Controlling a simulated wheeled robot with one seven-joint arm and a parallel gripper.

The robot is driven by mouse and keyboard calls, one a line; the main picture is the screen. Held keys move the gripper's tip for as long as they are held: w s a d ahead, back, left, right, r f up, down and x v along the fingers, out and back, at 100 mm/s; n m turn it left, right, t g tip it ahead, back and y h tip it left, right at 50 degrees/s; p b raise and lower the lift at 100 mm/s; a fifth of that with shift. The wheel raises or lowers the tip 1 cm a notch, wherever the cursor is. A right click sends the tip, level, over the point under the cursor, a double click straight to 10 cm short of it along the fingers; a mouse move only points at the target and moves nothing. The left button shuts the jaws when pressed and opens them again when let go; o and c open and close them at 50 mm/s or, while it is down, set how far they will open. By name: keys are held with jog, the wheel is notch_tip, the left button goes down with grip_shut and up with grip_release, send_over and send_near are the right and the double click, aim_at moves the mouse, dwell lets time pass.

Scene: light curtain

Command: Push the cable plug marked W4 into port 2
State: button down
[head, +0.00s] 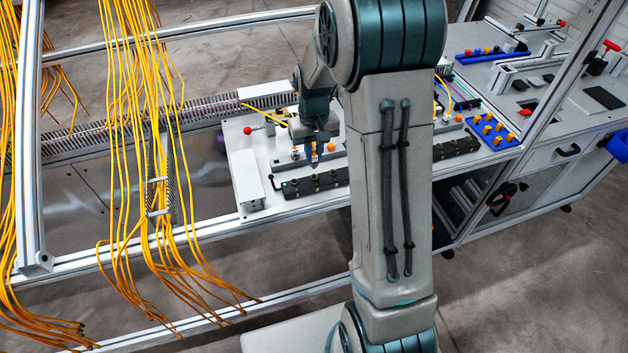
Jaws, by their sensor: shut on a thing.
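My gripper (314,161) points down over the white work board (243,143), just above and behind a black strip with round ports (315,183). It is shut on a small plug that is mostly hidden by the fingers; no W4 marking is readable. A yellow cable (265,113) runs from the left towards the gripper and passes behind my wrist. Port numbers are too small to read, so I cannot tell which one is port 2. I cannot tell whether the plug touches a port.
My own arm covers the middle of the board. A second black strip (455,148) and a blue tray with orange pieces (492,130) are to the right. A red knob (247,130) and a white block (246,179) stand at left. Yellow cables (135,130) hang from the frame.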

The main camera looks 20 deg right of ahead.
aim_at(314, 161)
jog(key=shift+f+b, duration=0.75)
jog(key=shift+f, duration=0.4)
jog(key=shift+s+f+b, duration=0.1)
jog(key=shift+f+b, duration=0.95)
jog(key=shift+f, duration=0.15)
dwell(2.5)
jog(key=c, duration=0.9)
grip_release()
jog(key=shift+r, duration=0.1)
jog(key=shift+r+p, duration=2.55)
jog(key=shift+r, duration=1.15)
jog(key=shift+r, duration=0.1)
